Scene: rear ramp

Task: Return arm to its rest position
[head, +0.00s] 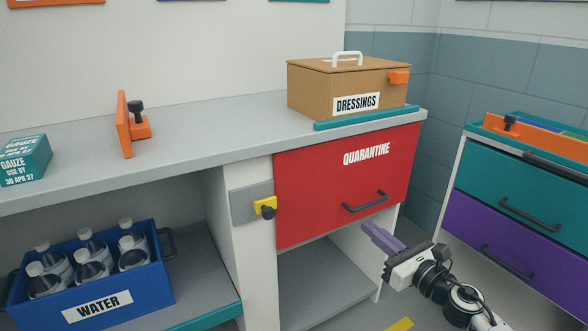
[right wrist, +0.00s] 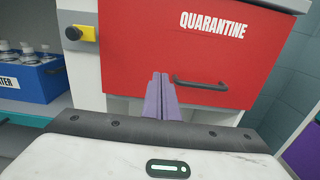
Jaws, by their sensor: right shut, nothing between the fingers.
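My right gripper (head: 381,238) is at the lower right of the head view, in front of the red quarantine drawer's lower right part. Its two purple fingers are shut together with nothing between them; they also show in the right wrist view (right wrist: 161,97). The red quarantine drawer (head: 320,190) looks closed, with a dark bar handle (head: 365,202). In the right wrist view the fingertips appear just left of that handle (right wrist: 200,83); I cannot tell the exact gap. My left gripper is not in view.
A dressings box (head: 305,95) stands on the counter (head: 210,137). A gauze box (head: 25,160) and an orange bracket (head: 124,125) are further left. A blue water crate (head: 140,300) with several bottles sits on the lower shelf. A cabinet with teal (head: 490,180) and purple drawers (head: 470,225) stands right.

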